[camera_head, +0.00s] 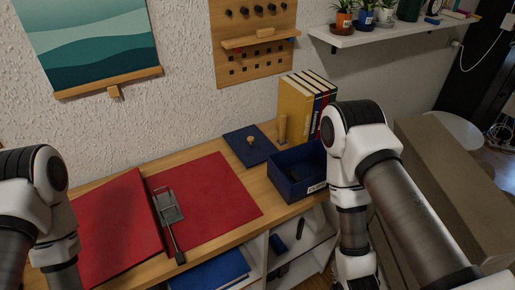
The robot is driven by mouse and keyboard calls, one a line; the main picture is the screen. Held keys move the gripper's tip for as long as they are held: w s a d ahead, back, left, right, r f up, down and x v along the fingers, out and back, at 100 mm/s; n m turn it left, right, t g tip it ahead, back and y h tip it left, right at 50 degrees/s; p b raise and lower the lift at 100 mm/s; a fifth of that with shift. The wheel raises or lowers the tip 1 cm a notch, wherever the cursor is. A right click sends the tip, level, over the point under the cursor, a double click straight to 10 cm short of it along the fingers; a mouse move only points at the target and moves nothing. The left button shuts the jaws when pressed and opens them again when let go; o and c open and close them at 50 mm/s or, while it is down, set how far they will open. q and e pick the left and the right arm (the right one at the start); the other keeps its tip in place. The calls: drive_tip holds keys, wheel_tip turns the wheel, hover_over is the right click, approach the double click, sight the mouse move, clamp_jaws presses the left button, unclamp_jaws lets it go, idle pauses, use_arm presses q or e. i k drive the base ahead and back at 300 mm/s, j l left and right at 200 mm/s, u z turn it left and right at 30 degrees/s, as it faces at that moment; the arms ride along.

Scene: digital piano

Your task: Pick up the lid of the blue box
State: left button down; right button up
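The blue box (290,187) stands on the wooden desk, just left of my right arm. It is open at the top, with something dark inside that I cannot make out. Its lid (240,153), a flat blue square with a small tan knob, lies on the desk behind and left of the box, apart from it. My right arm hides the right side of the box. Only links of my two arms show, at the left edge and at the right. Neither gripper can be seen.
A large open red binder (215,190) covers the desk's left and middle. Upright books (297,105) and a small tan cylinder (282,129) stand behind the box. A shelf (305,245) lies below the desk. A plant shelf (385,33) hangs on the wall.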

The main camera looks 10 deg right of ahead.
sight(250, 145)
drive_tip(key=l+u, duration=0.25)
drive_tip(key=l, duration=0.2)
drive_tip(key=k+l+u, duration=0.1)
drive_tip(key=l+u, duration=0.15)
drive_tip(key=l, duration=0.2)
drive_tip(key=k+l+u, duration=0.1)
drive_tip(key=l+u, duration=0.15)
drive_tip(key=l, duration=0.2)
drive_tip(key=k+l+u, duration=0.15)
drive_tip(key=l+u, duration=0.15)
drive_tip(key=l, duration=0.15)
